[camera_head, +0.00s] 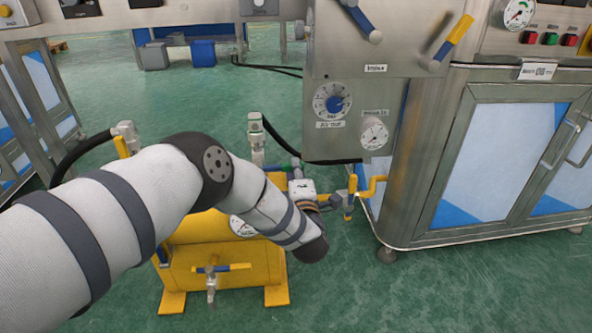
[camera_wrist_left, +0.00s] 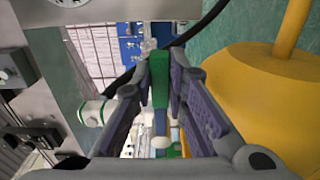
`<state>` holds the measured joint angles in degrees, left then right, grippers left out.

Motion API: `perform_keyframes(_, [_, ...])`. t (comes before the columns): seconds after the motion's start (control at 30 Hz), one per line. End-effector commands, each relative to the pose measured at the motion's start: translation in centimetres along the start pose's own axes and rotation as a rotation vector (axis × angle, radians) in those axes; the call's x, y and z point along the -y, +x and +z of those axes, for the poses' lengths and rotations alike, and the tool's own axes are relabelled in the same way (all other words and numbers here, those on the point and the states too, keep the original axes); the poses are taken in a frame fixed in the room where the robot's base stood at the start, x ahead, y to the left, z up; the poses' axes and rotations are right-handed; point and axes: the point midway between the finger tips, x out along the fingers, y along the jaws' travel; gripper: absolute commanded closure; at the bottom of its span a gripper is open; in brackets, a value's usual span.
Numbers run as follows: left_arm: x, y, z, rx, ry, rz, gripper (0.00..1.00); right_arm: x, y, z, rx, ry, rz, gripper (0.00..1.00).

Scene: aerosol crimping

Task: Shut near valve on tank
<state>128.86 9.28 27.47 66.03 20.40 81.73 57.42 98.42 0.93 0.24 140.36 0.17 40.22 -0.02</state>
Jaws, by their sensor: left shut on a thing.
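The yellow tank (camera_head: 262,262) stands on the green floor, partly hidden behind my left arm. It also fills the right of the left wrist view (camera_wrist_left: 250,95). A low valve with a blue and yellow lever (camera_head: 222,268) is on its front, its lever about level. My left gripper (camera_wrist_left: 156,85) is shut on a green handle (camera_wrist_left: 159,78), which lies between its purple pads. In the head view a bit of green (camera_head: 295,162) shows beyond my wrist; the fingers are mostly hidden there. My right gripper is not in view.
A steel machine with a dial panel (camera_head: 345,132) and levers stands right behind the tank. A yellow pipe with a valve (camera_head: 370,187) sticks out beside my wrist. Dark hoses run to tall fittings (camera_head: 256,140) near the tank. The floor at front right is clear.

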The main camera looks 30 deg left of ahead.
Motion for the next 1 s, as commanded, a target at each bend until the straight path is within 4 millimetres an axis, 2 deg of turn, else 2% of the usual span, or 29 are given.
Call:
perform_keyframes(0.1, [0.4,-0.1,-0.3,-0.004,0.008,-0.007,1.0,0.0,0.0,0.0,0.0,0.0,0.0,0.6])
perform_keyframes(0.13, [0.4,-0.1,-0.3,-0.004,0.008,-0.007,0.84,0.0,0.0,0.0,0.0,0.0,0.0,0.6])
perform_keyframes(0.2, [0.4,-0.1,-0.3,-0.004,0.007,-0.007,0.68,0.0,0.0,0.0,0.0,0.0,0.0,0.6])
perform_keyframes(0.23, [0.4,-0.1,-0.2,-0.004,0.007,-0.007,0.66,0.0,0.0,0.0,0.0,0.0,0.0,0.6])
perform_keyframes(0.57, [0.2,-0.6,-0.1,0.0,0.003,-0.005,0.66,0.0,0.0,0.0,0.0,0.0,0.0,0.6])
perform_keyframes(0.67, [0.2,-2.5,0.0,0.002,0.003,-0.007,0.66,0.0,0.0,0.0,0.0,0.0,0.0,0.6])
perform_keyframes(0.9, [0.2,-9.0,-0.1,0.002,0.004,-0.007,0.66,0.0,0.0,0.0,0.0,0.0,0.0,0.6])
perform_keyframes(1.0, [0.2,-10.8,-0.1,-0.001,0.005,-0.006,0.66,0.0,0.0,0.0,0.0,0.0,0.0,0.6])
